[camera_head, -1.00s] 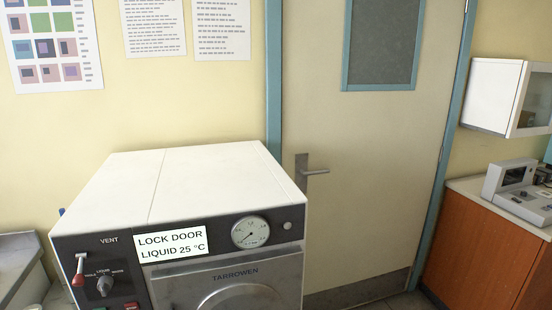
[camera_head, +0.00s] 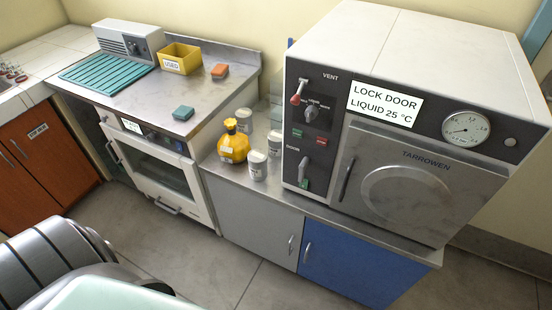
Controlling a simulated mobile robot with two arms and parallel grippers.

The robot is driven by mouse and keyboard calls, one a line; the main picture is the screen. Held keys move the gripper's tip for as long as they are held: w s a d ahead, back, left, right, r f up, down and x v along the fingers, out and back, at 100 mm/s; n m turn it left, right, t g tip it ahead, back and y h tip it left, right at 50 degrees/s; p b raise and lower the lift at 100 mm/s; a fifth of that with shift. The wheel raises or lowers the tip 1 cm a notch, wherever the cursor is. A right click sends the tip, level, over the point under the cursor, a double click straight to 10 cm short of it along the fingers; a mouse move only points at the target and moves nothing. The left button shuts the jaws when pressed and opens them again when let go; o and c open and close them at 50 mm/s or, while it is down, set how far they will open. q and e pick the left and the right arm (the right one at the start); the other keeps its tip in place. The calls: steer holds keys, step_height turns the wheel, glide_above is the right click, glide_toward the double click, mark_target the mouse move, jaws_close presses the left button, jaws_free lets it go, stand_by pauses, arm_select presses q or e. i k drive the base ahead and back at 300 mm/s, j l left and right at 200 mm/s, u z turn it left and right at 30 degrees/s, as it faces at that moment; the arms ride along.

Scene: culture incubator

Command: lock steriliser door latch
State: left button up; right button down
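The steriliser (camera_head: 400,50) stands on a metal-topped cabinet at the right, with a white top and a dark front panel. Its grey metal door (camera_head: 415,185) marked TARROWEN looks closed, with a dark upright handle (camera_head: 346,180) at its left edge. The display (camera_head: 384,103) reads LOCK DOOR, LIQUID 25 °C. Below a DOOR label on the left panel is a grey lever (camera_head: 304,168), the likely door latch, with a small green mark (camera_head: 304,184) by its lower end. A red-tipped VENT lever (camera_head: 299,92) and a selector knob (camera_head: 311,114) sit above it. Neither gripper is in view.
A yellow bottle (camera_head: 233,142) and several white jars (camera_head: 257,165) stand left of the steriliser. The left bench (camera_head: 215,95) holds a yellow USED bin (camera_head: 181,58), a teal rack and sponges. Open floor (camera_head: 250,270) lies before the cabinets.

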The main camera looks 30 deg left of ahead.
mark_target(305, 161)
steer(key=u, duration=0.7)
